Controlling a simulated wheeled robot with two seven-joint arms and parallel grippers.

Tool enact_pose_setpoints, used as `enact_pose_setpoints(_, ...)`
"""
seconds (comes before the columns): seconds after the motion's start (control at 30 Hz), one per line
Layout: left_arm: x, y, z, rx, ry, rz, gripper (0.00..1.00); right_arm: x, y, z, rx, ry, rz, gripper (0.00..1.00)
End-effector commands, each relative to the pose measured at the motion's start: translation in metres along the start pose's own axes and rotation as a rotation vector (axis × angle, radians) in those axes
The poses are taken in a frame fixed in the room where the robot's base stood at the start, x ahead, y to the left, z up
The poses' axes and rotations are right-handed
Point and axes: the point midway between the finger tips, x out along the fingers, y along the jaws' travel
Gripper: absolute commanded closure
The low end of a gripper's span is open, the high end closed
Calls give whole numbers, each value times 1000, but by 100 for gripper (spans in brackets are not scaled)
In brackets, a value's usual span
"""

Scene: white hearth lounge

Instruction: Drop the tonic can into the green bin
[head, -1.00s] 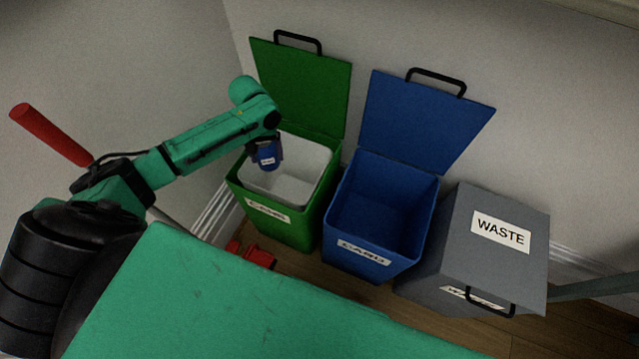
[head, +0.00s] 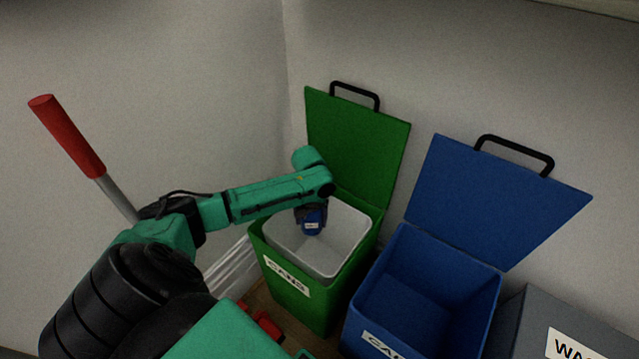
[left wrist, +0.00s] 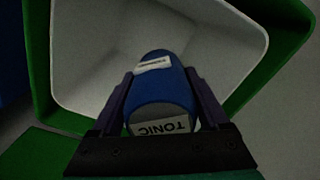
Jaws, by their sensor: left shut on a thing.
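The tonic can (left wrist: 166,92) is blue with a white label reading TONIC, seen in the left wrist view between the fingers. My left gripper (head: 310,222) is shut on it and holds it over the open mouth of the green bin (head: 336,297). The can also shows in the head view as a small blue shape (head: 313,225). The green bin has a white liner (head: 345,228), and its lid (head: 357,140) stands open against the wall. In the left wrist view the liner (left wrist: 90,40) surrounds the can. My right gripper is not in view.
A blue bin (head: 395,310) with its lid open stands right of the green bin. A grey waste bin (head: 530,325) is at the far right. A red object (head: 262,325) lies low beside the green bin. Walls close off the back and left.

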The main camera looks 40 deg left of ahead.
Motion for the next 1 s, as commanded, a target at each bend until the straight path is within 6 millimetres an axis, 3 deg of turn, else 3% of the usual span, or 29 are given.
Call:
enact_pose_setpoints(0.37, 4, 0, 0, 0, 0, 0, 74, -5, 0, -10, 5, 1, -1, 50)
enact_pose_setpoints(0.4, 4, 0, 0, 0, 0, 0, 10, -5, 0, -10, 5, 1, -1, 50)
enact_pose_setpoints(0.43, 4, 0, 0, 0, 0, 0, 0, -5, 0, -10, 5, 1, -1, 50)
enact_pose_setpoints(0.77, -5, 0, 0, -1, 1, 2, 0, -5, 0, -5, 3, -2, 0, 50)
enact_pose_setpoints(0.87, -26, 0, 0, 0, 2, 1, 0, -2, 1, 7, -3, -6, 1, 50)
enact_pose_setpoints(1.0, -70, 0, -1, 0, 4, 2, 0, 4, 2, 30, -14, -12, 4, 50)
